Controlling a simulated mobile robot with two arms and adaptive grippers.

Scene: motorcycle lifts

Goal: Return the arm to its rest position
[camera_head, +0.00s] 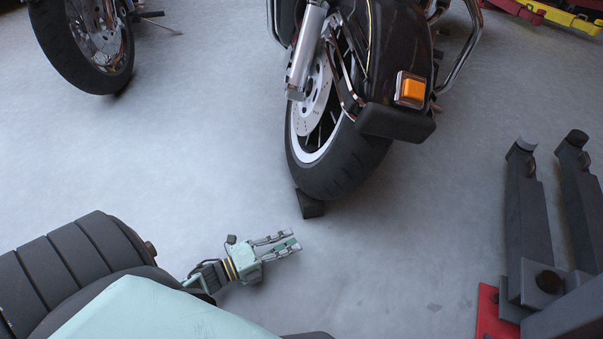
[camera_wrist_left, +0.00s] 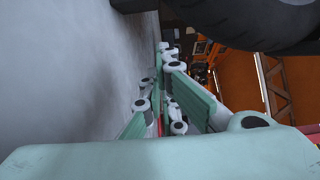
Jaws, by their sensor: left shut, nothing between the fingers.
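My left gripper (camera_head: 290,243) reaches in from the lower left in the head view, low over the grey floor. It is shut, with nothing between its fingers. In the left wrist view its green-padded fingers (camera_wrist_left: 165,112) point away from the camera. A small black wedge-like block (camera_head: 309,205) lies on the floor against the front tyre (camera_head: 345,170) of a dark motorcycle, a little beyond the fingertips and apart from them. The tyre also shows at the top right of the left wrist view (camera_wrist_left: 250,25). My right gripper is not in view.
A second motorcycle's wheel (camera_head: 92,50) stands at the upper left. Dark metal lift arms (camera_head: 525,215) with a red base part (camera_head: 490,312) stand at the lower right. Red and yellow equipment (camera_head: 560,14) is at the top right. The floor between is clear.

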